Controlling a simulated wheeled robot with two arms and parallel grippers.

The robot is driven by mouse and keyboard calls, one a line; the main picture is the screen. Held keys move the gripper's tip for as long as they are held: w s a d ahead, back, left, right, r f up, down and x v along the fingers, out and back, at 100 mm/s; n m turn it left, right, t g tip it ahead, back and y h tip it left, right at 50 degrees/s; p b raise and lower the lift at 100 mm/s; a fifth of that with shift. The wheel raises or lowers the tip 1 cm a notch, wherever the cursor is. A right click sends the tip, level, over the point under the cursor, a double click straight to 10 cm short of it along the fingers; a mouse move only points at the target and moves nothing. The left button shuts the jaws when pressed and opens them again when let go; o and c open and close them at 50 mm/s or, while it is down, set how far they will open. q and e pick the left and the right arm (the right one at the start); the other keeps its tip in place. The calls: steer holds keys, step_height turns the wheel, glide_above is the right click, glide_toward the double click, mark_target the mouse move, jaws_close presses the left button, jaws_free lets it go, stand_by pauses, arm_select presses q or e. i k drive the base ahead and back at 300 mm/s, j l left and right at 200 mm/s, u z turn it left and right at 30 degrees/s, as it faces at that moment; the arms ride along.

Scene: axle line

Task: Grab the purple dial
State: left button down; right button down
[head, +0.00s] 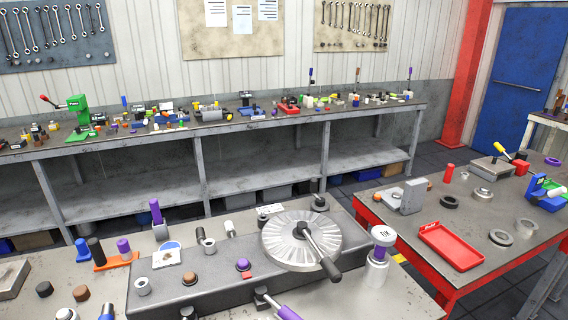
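A small round purple knob (243,265), which looks like the purple dial, sits on the front part of the grey machine block (200,292) on the near bench. A red piece lies just in front of it. A similar brown knob (190,278) is to its left. The large round slotted plate (300,238) with a dark handle is to its right. Neither of my grippers shows in the head view.
A purple-handled tool (287,313) is at the bottom edge. A red-framed table (400,228) with a red tray (451,246) is right.

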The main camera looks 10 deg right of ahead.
mark_target(383, 236)
steer(key=l+z, duration=0.1)
steer(key=l, duration=0.7)
steer(key=i+l+z, duration=0.15)
steer(key=l, duration=0.6)
